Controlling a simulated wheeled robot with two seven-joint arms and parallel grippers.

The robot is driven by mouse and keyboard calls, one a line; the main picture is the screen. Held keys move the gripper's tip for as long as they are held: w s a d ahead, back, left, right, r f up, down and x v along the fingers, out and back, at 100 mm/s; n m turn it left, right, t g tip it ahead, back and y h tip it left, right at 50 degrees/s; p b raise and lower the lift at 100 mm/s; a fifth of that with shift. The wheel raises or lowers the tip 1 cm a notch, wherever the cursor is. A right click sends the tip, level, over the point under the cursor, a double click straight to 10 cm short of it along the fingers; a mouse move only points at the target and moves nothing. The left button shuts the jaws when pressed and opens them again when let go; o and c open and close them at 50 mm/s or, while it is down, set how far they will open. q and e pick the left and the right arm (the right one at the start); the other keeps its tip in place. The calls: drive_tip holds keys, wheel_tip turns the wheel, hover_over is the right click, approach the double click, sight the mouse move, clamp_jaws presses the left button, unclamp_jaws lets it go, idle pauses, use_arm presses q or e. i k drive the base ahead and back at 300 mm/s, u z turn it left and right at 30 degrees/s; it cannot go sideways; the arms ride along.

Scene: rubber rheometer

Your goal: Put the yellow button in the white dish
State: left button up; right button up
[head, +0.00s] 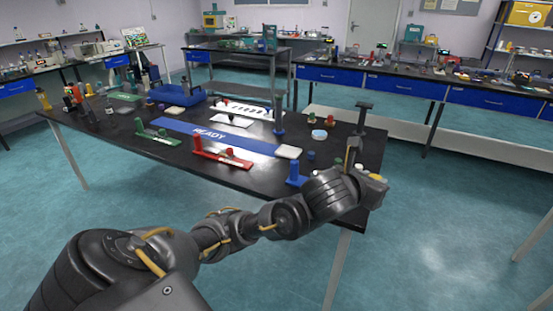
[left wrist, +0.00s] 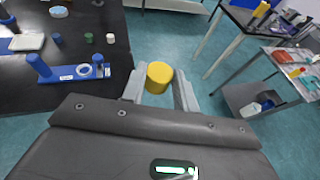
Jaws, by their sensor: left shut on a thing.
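My left gripper (head: 370,176) is past the right front edge of the black table, with its fingers shut on the yellow button (left wrist: 159,77). The button, a short yellow cylinder, shows between the two fingers in the left wrist view, with floor behind it. A bit of the button (head: 377,178) shows in the head view. A round, pale dish (head: 319,134) with a bluish look lies on the table, left of and beyond the gripper; it also shows at the top left of the left wrist view (left wrist: 59,11). My right gripper is not in view.
On the black table (head: 250,178) a blue stand with a post (head: 297,174) is nearest the gripper. A dark post (head: 361,118), a white square pad (head: 288,152), small green and white pieces and a red fixture (head: 220,153) are also there. Open floor lies right of the table.

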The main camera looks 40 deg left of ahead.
sight(289, 153)
drive_tip(key=u, duration=1.45)
drive_tip(key=i, duration=1.4)
drive_tip(key=z, duration=0.55)
drive_tip(key=i, duration=0.4)
drive_tip(key=z, duration=0.4)
